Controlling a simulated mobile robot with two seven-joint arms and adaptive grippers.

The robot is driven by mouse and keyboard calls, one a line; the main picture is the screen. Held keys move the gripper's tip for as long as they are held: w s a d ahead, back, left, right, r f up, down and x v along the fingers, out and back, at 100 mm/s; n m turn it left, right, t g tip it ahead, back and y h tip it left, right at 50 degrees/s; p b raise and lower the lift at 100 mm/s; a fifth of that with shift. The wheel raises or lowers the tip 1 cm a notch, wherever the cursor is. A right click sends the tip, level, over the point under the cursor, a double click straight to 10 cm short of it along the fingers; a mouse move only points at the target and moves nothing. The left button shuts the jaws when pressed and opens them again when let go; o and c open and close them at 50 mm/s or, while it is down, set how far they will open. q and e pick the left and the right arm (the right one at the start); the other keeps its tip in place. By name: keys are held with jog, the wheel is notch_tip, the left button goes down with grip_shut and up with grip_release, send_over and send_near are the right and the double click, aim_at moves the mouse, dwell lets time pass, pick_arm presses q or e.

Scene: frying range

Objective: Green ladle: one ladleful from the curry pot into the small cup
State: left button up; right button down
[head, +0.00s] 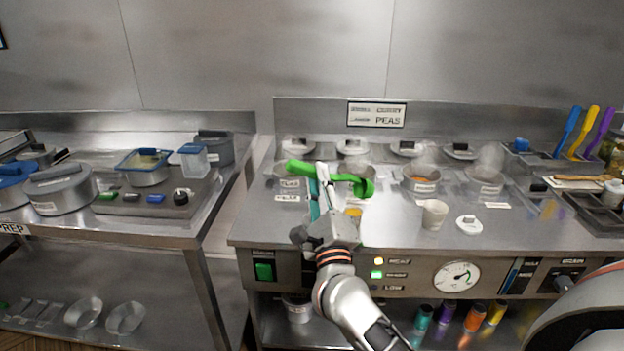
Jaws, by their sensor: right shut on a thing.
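My right gripper (322,185) is shut on the green ladle (342,177), held above the front of the range. The ladle lies roughly level across the fingers, with a curved part at its right end; I cannot tell whether it holds anything. A pot with orange contents (422,179) stands right of the ladle. Its label is too small to read, so I cannot tell if it is the curry pot. A small pale cup (434,214) stands upright on the counter, right of the gripper. My left gripper is not in view.
More pots stand in the range, including a steaming one (485,181) at right. A small white lid (469,224) lies right of the cup. Something yellow (353,212) shows beside my gripper. A side table (150,229) with pans stands left, across a gap.

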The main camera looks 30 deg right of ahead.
jog(key=shift+s+d+r+m+g+h+p, duration=0.45)
jog(key=shift+d+r+m+g+p, duration=1.5)
jog(key=shift+d+m, duration=1.4)
jog(key=shift+s+d+r+m+g+h+p, duration=0.2)
jog(key=shift+d+r+m+g+h+p, duration=0.75)
jog(key=shift+d+m+p, duration=2.35)
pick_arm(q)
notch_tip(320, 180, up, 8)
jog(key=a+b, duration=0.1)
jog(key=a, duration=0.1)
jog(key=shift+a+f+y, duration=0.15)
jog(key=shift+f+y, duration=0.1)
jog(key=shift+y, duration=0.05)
pick_arm(e)
notch_tip(320, 180, up, 10)
jog(key=a+m, duration=0.1)
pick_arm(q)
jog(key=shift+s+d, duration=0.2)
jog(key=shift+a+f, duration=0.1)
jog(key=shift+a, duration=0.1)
pick_arm(e)
jog(key=shift+a, duration=0.1)
